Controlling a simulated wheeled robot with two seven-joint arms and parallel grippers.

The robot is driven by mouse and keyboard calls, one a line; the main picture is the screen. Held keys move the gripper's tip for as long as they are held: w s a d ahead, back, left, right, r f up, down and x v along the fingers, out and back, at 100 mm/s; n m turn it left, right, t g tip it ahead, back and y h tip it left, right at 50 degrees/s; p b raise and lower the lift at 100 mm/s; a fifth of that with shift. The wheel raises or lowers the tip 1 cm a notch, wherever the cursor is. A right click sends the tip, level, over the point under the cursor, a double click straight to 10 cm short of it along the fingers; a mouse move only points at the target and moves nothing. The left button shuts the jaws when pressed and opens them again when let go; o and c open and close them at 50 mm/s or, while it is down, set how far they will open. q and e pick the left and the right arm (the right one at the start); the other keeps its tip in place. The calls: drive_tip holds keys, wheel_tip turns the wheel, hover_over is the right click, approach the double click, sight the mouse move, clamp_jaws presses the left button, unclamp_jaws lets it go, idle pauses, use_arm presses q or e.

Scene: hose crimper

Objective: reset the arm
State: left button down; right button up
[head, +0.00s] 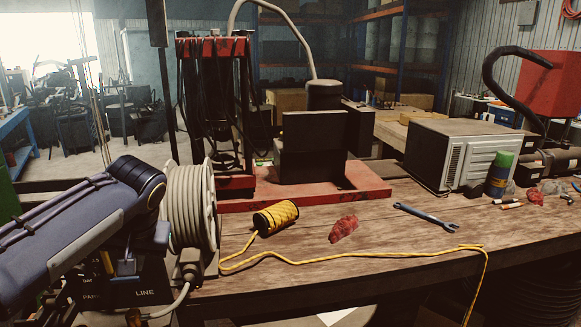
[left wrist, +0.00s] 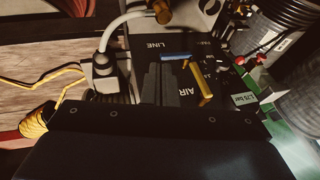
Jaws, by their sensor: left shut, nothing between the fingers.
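My left arm (head: 90,215) reaches in from the left in the head view, over a dark panel (head: 118,297) lettered LINE. My left gripper (left wrist: 166,84) is shut and empty, its dark fingers side by side over the panel in the left wrist view. A blue lever (left wrist: 176,56) and a yellow lever (left wrist: 201,86) are close to the fingertips; I cannot tell whether they touch. The panel also carries the word AIR. My right gripper is in neither view.
A hose reel (head: 190,205) stands close to my left arm. On the wooden bench (head: 400,275) lie a yellow cord spool (head: 276,217), a red rag (head: 343,229) and a wrench (head: 426,217). A red-based machine (head: 310,150) and a grey box (head: 460,155) stand behind.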

use_arm(q)
drive_tip(key=s+d+f+t+h, duration=0.1)
drive_tip(key=s+d+f+h, duration=0.1)
drive_tip(key=s, duration=0.5)
drive_tip(key=s+d+f+t+h, duration=0.1)
drive_tip(key=s+d+f+h, duration=0.2)
drive_tip(key=s+d+f, duration=0.2)
drive_tip(key=s+d+f+m+h, duration=0.1)
drive_tip(key=s+d+f+h, duration=0.2)
drive_tip(key=s+f, duration=0.3)
drive_tip(key=s+d, duration=0.1)
drive_tip(key=s, duration=0.3)
drive_tip(key=shift+s+f+t, duration=0.3)
drive_tip(key=shift+s+t, duration=0.05)
drive_tip(key=shift+t, duration=0.05)
drive_tip(key=shift+d, duration=0.1)
